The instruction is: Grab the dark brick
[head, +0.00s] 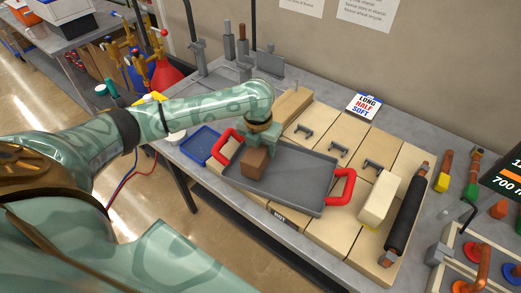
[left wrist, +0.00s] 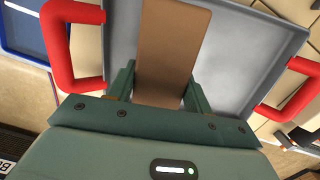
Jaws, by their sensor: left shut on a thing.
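The dark brick (head: 255,162) is a brown block at the left part of a grey tray (head: 300,180) with red handles. My left gripper (head: 261,143) comes down over the tray and is shut on the brick. In the left wrist view the brick (left wrist: 172,45) shows between the two green fingers (left wrist: 160,88), with the tray's grey floor around it. I cannot tell whether the brick touches the tray floor. My right gripper is not in view.
The tray lies on pale wooden blocks (head: 330,129) with dark handles. A blue tray (head: 200,143) is left of it. A cream block (head: 379,198) and a black roller (head: 405,218) lie to the right.

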